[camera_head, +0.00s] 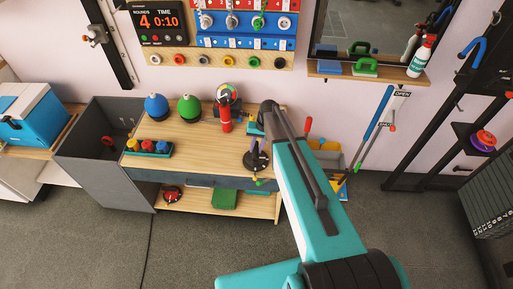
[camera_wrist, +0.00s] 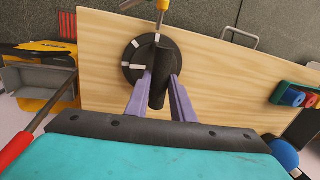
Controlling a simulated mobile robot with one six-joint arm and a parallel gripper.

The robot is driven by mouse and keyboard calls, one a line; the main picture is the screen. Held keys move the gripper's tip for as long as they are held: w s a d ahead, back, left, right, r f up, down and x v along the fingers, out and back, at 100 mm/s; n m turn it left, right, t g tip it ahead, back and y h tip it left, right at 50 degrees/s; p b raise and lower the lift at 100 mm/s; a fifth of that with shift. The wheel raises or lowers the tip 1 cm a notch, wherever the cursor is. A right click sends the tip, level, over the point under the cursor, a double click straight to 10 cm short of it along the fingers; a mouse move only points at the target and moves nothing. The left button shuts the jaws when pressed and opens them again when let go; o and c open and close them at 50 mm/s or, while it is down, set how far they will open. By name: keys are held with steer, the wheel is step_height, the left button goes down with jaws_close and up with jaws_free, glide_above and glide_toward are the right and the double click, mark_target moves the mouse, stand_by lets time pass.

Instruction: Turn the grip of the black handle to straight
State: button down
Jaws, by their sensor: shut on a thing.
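The black handle (camera_wrist: 156,80) stands up from a round black disc (camera_wrist: 132,70) with white marks, on the wooden workbench top. In the wrist view its grip runs nearly up and down the picture, leaning slightly. The two purple fingers of my gripper (camera_wrist: 160,86) are on either side of the grip and shut on it. In the head view the black disc (camera_head: 256,163) is at the right end of the bench, and my arm partly hides the handle and gripper.
A grey bin (camera_head: 100,165) stands at the left. The bench middle is mostly bare.

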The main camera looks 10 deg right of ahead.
steer(key=shift+f+m+b, duration=0.1)
steer(key=shift+m+b, duration=0.3)
steer(key=shift+b, duration=0.15)
steer(key=shift+s+m+t+b, duration=0.15)
steer(key=shift+m+t+b, duration=0.15)
steer(key=shift+m+b, duration=0.9)
steer(key=m+h+b, duration=0.1)
steer(key=m+b, duration=0.2)
steer(key=m, duration=0.2)
steer(key=shift+a+t, duration=0.1)
steer(key=shift+t, duration=0.2)
steer(key=m+h+b, duration=0.1)
steer(key=m+b, duration=0.2)
steer(key=m, duration=0.2)
steer(key=shift+a+m, duration=0.1)
steer(key=shift+m, duration=0.3)
steer(key=shift+a+m+h+b, duration=0.1)
steer(key=shift+m+h+b, duration=0.45)
steer(key=shift+m, duration=1.35)
steer(key=c, duration=1.5)
jaws_free()
steer(key=shift+s, duration=0.1)
steer(key=shift+c, duration=0.2)
